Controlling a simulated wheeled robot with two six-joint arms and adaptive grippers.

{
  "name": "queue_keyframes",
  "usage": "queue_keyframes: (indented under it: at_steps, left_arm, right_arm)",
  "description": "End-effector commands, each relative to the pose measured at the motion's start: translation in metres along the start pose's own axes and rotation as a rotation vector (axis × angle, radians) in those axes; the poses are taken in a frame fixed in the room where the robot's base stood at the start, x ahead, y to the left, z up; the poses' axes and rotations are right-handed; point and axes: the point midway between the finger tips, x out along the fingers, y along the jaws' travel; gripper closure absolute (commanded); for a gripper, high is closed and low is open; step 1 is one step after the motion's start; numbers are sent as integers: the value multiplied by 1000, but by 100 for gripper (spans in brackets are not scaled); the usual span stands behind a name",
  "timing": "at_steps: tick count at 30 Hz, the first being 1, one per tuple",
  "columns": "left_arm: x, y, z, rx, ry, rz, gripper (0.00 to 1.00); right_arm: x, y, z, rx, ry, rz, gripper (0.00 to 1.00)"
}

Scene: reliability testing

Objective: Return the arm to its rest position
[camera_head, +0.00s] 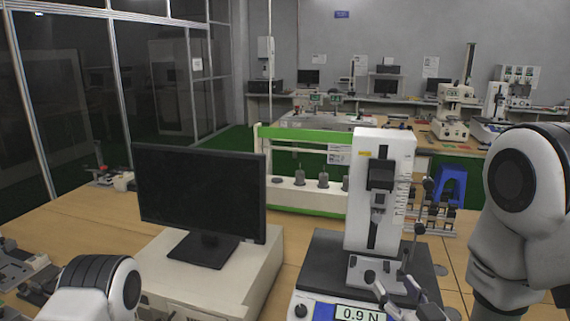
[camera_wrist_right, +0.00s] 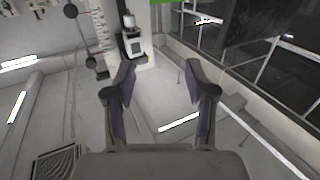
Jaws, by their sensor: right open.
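My right gripper (camera_head: 393,283) shows at the bottom of the head view, in front of the force tester (camera_head: 400,195). Its dark fingers stand apart with nothing visible between them. In the right wrist view the same gripper (camera_wrist_right: 160,75) is open and empty, fingers spread wide. My right arm (camera_head: 520,215) is raised at the right side of the head view. A rounded white link of my left arm (camera_head: 100,288) shows at the bottom left; the left gripper is not in view. The tester's display (camera_head: 360,312) reads 0.9 N.
A black monitor (camera_head: 200,190) on a pale case (camera_head: 225,272) stands left of the tester. A green-framed rig (camera_head: 305,135) stands behind. Small fixtures (camera_head: 22,268) lie at the left edge. The wooden table (camera_head: 75,228) has bare room left of the monitor.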

Motion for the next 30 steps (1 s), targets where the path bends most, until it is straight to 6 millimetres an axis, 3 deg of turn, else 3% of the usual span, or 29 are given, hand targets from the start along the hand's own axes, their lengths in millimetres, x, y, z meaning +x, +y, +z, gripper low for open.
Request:
queue_keyframes:
  at_steps: [8,17,20,23,25,27,30]
  left_arm:
    - [0,0,-1,0,2,0,60]
    - [0,0,0,0,1,0,60]
    - [0,0,0,0,1,0,60]
    - [0,0,0,0,1,0,60]
    - [0,0,0,0,1,0,60]
    - [0,0,0,0,1,0,60]
    - [-1,0,0,0,1,0,60]
  right_arm:
    - [-8,5,64,16,-198,23,44]
    - [-48,10,173,49,-557,60,44]
    - [-78,11,222,66,-735,77,44]
    - [-128,9,279,90,-972,98,44]
    - [-175,7,317,111,-1163,114,44]
    - [-221,3,344,132,-1334,129,44]
    - [-270,-2,365,153,-1509,142,44]
